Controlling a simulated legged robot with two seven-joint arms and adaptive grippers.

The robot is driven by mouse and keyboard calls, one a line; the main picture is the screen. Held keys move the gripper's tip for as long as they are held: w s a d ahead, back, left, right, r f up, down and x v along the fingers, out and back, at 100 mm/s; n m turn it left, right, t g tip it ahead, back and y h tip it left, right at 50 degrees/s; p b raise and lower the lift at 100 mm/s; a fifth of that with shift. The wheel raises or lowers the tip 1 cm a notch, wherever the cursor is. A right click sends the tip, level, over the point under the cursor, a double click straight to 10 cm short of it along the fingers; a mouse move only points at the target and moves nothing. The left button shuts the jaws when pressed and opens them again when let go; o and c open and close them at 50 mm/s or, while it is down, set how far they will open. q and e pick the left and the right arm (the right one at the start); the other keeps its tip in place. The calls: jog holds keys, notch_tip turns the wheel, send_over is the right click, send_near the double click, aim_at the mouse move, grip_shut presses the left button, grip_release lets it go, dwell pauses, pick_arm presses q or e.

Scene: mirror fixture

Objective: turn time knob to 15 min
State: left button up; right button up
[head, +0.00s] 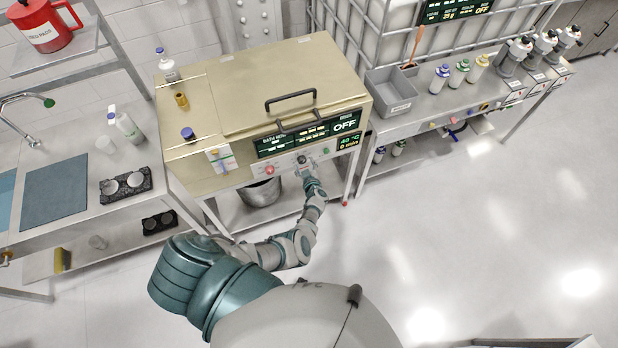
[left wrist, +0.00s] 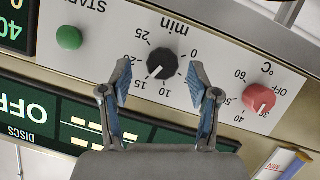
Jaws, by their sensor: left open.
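The time knob (left wrist: 162,64) is black and sits on a pale panel marked "min" in the left wrist view, which shows the panel upside down. Its white pointer line points down-left in that view, toward the stretch between 10 and 15. My left gripper (left wrist: 158,76) is open, with one blue-padded finger on each side of the knob; I cannot tell whether either finger touches it. In the head view my left gripper (head: 305,168) is at the front panel of the tan bath cabinet (head: 235,85), partly covering the controls. My right gripper does not show.
A red °C knob (left wrist: 259,97) and a green START button (left wrist: 69,38) flank the time knob. Lit displays (head: 308,134) reading OFF are above the panel, with a black lid handle (head: 290,100) above them. A metal bucket (head: 262,192) stands on the shelf below.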

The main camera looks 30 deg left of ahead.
pick_arm(q)
jog(key=v, duration=1)
dwell(0.4)
jog(key=s+d+f+m+h+b, duration=0.1)
jog(key=s+d+f+m+h, duration=0.2)
jog(key=s+f, duration=0.3)
jog(key=s+d+f+m+h+b, duration=0.1)
jog(key=s+d+f+m+h, duration=0.25)
jog(key=f, duration=0.45)
jog(key=s+d+f+m+h+b, duration=0.1)
jog(key=s+d+f+m+h, duration=0.15)
jog(key=s+f, duration=0.4)
jog(key=s+a+f+m+g, duration=0.1)
jog(key=s+f, duration=0.4)
jog(key=s, duration=0.5)
jog(key=s+a+f+m+g+b, duration=0.1)
jog(key=s+f+g, duration=0.4)
jog(key=s, duration=0.5)
jog(key=s+a+f+m+g, duration=0.3)
jog(key=s+f, duration=0.2)
jog(key=s, duration=0.6)
jog(key=shift+a+m, duration=0.2)
jog(key=shift+m, duration=0.1)
